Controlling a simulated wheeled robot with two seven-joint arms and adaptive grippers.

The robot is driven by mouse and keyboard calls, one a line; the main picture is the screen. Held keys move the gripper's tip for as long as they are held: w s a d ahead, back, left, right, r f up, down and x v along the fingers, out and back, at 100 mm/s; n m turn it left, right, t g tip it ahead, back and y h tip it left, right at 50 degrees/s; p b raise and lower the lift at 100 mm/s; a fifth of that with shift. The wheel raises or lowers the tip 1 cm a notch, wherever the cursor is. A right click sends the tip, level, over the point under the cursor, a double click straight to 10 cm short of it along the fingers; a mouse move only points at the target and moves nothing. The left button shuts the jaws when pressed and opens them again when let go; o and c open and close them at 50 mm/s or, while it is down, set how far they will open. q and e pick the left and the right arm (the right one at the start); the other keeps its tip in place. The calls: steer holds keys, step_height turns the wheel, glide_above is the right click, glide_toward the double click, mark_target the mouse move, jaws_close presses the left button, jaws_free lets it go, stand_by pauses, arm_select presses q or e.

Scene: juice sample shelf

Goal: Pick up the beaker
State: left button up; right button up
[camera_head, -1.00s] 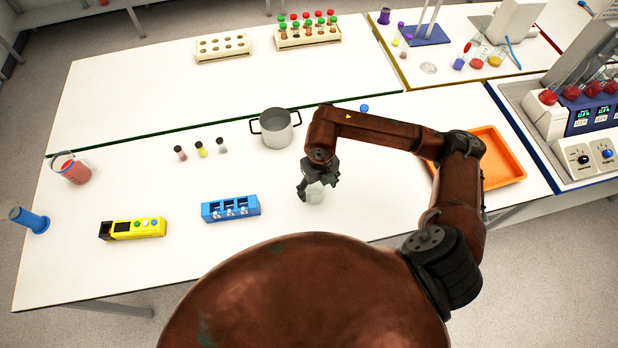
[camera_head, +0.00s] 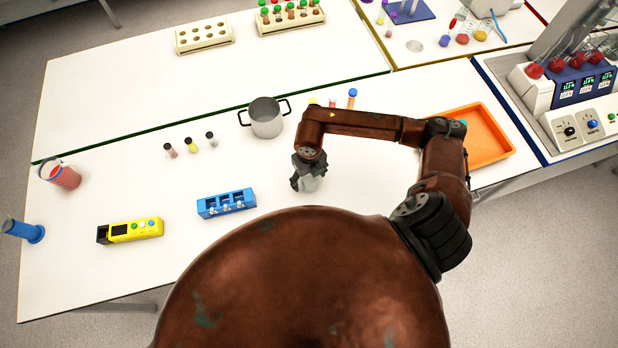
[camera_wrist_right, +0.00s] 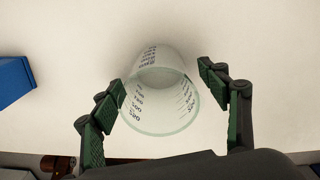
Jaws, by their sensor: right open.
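A clear beaker (camera_head: 311,184) with dark graduation marks stands on the white table under my right gripper (camera_head: 308,178). In the right wrist view the beaker (camera_wrist_right: 160,112) is between the two fingers of my right gripper (camera_wrist_right: 162,78). The gripper is open. The left finger in that view is close to the beaker's wall, and a gap shows at the right finger. In the head view the gripper hides part of the beaker. My left gripper is not in view.
A blue rack (camera_head: 226,204) stands left of the beaker, with a yellow device (camera_head: 135,230) farther left. A metal pot (camera_head: 266,118) is behind. A jug with red contents (camera_head: 64,176) is at the far left. An orange tray (camera_head: 487,138) lies to the right.

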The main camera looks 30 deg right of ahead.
steer(key=c, duration=1.3)
